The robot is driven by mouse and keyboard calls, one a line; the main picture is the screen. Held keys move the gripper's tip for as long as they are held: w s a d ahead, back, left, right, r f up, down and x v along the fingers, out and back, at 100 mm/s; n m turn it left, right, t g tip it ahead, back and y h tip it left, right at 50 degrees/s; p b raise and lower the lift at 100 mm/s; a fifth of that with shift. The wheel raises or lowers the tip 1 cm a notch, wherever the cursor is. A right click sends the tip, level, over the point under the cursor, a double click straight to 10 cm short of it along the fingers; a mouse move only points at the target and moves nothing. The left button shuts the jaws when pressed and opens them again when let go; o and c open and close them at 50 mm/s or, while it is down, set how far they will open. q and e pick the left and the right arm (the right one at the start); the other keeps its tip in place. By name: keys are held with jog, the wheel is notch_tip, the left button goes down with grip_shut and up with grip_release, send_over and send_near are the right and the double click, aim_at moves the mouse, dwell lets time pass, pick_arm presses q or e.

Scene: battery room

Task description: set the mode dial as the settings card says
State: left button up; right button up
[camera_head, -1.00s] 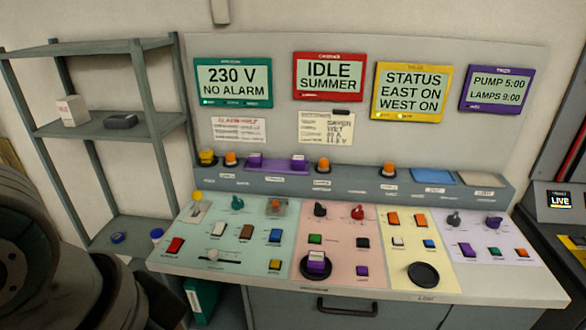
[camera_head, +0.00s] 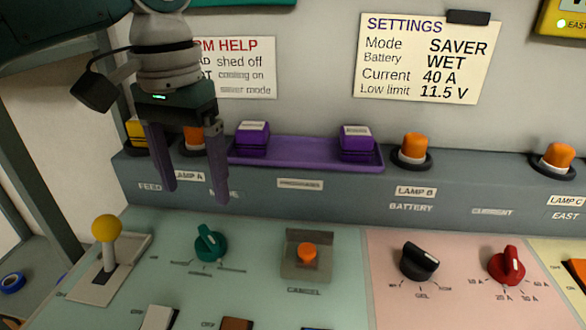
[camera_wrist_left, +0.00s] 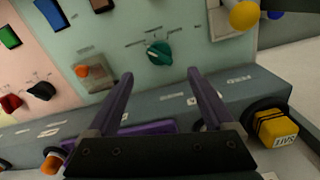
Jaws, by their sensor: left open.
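The settings card (camera_head: 427,58) is on the wall panel in the head view and reads Mode SAVER, Battery WET, Current 40 A, Low limit 11.5 V. A teal dial (camera_head: 210,243) is on the green panel; it also shows in the left wrist view (camera_wrist_left: 159,53). The small marks around it are unreadable, so I cannot tell its setting. My left gripper (camera_head: 194,192) is open and empty, fingers pointing down, above and behind the teal dial and apart from it. Its fingers also frame the dial from below in the wrist view (camera_wrist_left: 160,73). My right gripper is not in view.
A yellow-knobbed lever (camera_head: 106,229) stands left of the dial, and an orange cancel button (camera_head: 307,253) sits right. Black (camera_head: 419,262) and red (camera_head: 507,266) dials are on the pink panel. A purple tray (camera_head: 305,153) with two purple blocks lies on the raised ledge.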

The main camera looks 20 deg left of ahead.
aim_at(206, 235)
pick_arm(q)
jog(key=shift+w+a+f, duration=0.15)
jog(key=shift+w+f, duration=0.05)
jog(key=shift+f, duration=0.15)
jog(key=f, duration=0.2)
jog(key=f+b, duration=0.1)
jog(key=f, duration=0.5)
jog(key=shift+s+d+f, duration=0.2)
jog(key=shift+s+d, duration=0.05)
jog(key=shift+s, duration=0.1)
jog(key=shift+f, duration=0.5)
jog(key=c, duration=1.3)
